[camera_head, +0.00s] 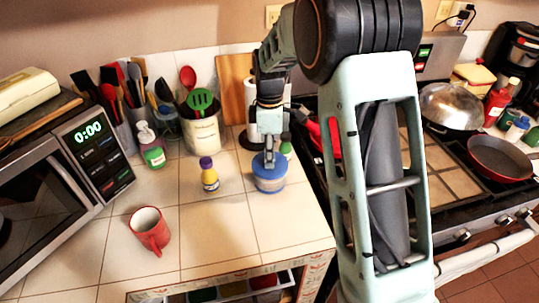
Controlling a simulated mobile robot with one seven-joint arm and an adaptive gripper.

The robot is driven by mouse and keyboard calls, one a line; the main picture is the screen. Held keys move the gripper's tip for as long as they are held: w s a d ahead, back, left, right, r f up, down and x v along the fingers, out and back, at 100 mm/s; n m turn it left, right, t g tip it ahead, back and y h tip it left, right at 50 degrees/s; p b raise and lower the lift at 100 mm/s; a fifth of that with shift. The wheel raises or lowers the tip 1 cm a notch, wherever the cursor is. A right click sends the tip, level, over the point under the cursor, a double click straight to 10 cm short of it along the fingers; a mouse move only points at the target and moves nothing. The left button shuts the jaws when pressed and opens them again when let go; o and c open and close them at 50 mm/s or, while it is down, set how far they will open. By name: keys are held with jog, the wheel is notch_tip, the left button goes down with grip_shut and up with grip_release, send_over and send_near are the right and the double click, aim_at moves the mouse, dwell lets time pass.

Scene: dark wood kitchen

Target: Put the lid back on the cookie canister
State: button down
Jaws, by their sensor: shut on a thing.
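A small round blue canister (270,184) stands on the white tiled counter near its right edge. A blue lid (260,164) shows at its top. My gripper (269,158) points straight down over the canister and is shut on the lid's raised middle part. The lid is over the canister's mouth. I cannot tell from this view whether it rests fully on the rim, as the gripper and the viewing angle hide the seam.
A yellow bottle with a purple cap (209,175) stands just left of the canister. A red mug (149,229) is at the front left. A utensil crock (202,132) and a paper towel roll stand behind. An open drawer (215,290) is below the counter's front edge.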

dwell(0.3)
jog(key=c, duration=1.1)
grip_release()
jog(key=shift+c, duration=0.2)
jog(key=shift+r+p, duration=2.45)
jog(key=shift+r, duration=1.1)
jog(key=shift+c, duration=0.6)
grip_shut()
jog(key=shift+f, duration=0.25)
